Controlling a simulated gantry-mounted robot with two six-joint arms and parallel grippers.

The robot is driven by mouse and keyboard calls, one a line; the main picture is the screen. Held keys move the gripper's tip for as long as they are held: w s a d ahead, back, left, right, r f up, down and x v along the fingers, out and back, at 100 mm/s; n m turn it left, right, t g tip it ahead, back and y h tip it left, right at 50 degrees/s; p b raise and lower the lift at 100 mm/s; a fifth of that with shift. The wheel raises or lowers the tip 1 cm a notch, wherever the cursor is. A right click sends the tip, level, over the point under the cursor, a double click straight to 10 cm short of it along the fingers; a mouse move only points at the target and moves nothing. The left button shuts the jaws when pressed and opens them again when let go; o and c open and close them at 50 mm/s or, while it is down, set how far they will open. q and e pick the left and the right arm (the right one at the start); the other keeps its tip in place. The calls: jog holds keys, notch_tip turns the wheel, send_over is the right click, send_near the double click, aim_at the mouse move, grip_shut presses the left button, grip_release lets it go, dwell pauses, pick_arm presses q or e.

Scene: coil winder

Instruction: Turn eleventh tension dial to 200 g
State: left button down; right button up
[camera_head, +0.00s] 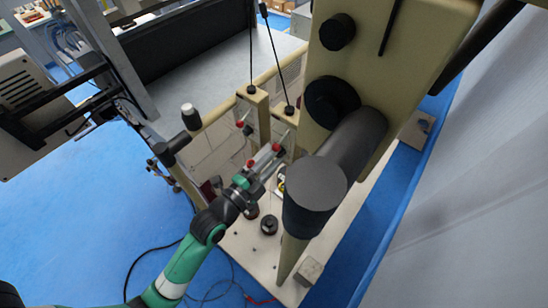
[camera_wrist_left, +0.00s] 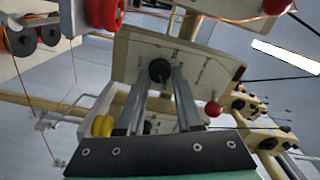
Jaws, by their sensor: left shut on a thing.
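In the left wrist view, a black round tension dial (camera_wrist_left: 159,70) sits on a pale plate (camera_wrist_left: 205,72) with markings too small to read. My left gripper (camera_wrist_left: 163,82) has its two grey fingers on either side of the dial and is shut on it. In the head view, my left gripper (camera_head: 272,164) reaches in from the lower left among the tension units beside the winder, and the dial is hidden there. I cannot tell the dial's setting or its place in the row. My right gripper is not in view.
A big dark grey cylinder (camera_head: 345,157) on the beige winder body (camera_head: 405,50) stands just right of the gripper. Red balls (camera_head: 240,124) and upright rods are close by. In the left wrist view, a red ball (camera_wrist_left: 213,109) hangs near the right finger, with more units (camera_wrist_left: 262,123) beyond.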

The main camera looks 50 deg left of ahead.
pick_arm(q)
jog(key=shift+n, duration=0.4)
jog(key=n+p, duration=0.2)
jog(key=n, duration=0.5)
jog(key=n+p, duration=0.1)
jog(key=n, duration=0.7)
jog(key=n+p, duration=0.2)
jog(key=n, duration=0.6)
jog(key=shift+a+r+p, duration=0.1)
jog(key=shift+a+p, duration=0.2)
jog(key=shift+p, duration=0.05)
jog(key=c, duration=0.6)
grip_release()
jog(key=shift+s, duration=0.1)
